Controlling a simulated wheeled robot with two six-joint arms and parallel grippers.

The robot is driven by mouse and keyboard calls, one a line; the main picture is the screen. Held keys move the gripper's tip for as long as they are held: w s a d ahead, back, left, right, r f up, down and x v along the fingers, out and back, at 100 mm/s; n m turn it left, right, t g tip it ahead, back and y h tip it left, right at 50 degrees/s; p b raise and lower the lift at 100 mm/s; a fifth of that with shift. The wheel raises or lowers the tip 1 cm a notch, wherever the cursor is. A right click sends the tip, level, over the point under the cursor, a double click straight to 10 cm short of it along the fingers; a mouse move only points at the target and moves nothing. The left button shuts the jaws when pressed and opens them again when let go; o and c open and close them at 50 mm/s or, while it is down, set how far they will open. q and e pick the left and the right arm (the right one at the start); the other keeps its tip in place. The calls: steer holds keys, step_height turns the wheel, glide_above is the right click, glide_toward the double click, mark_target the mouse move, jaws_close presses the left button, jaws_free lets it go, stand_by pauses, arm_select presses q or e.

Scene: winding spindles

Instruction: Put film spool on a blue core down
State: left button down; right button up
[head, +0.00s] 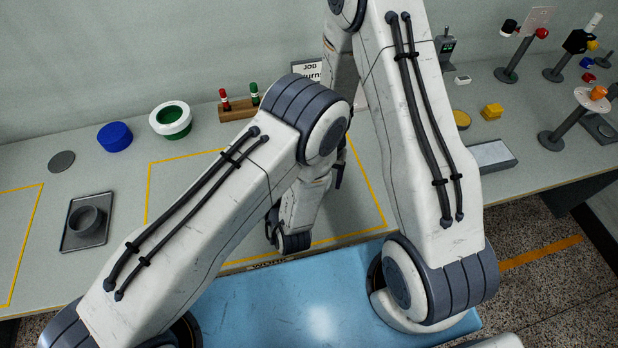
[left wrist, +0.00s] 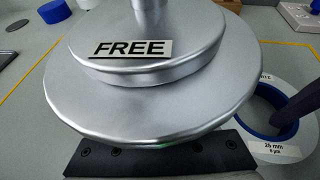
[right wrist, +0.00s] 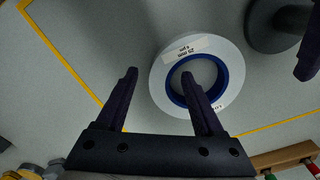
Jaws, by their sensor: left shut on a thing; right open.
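The film spool, a white ring on a blue core, lies flat on the grey surface in the right wrist view (right wrist: 234,62). It also shows at the right of the left wrist view (left wrist: 276,151), labelled 25 mm. My right gripper (right wrist: 158,74) is open over it, one finger over the core's hole and the other outside the ring. My left gripper (left wrist: 160,158) is shut on a silver flanged piece (left wrist: 140,110) marked FREE, which hides its fingers. In the head view, my arms hide the spool and most of both grippers.
On the bench stand a blue cylinder (head: 115,137), a white ring on a green core (head: 171,120), a grey tray with a cup (head: 88,222) and a wooden rack (head: 238,109) with red and green pegs. Stands with coloured parts (head: 567,135) are at the right.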

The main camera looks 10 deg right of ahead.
steer(key=shift+f, duration=0.65)
jaws_close()
step_height(320, 180, up, 10)
stand_by(0.7)
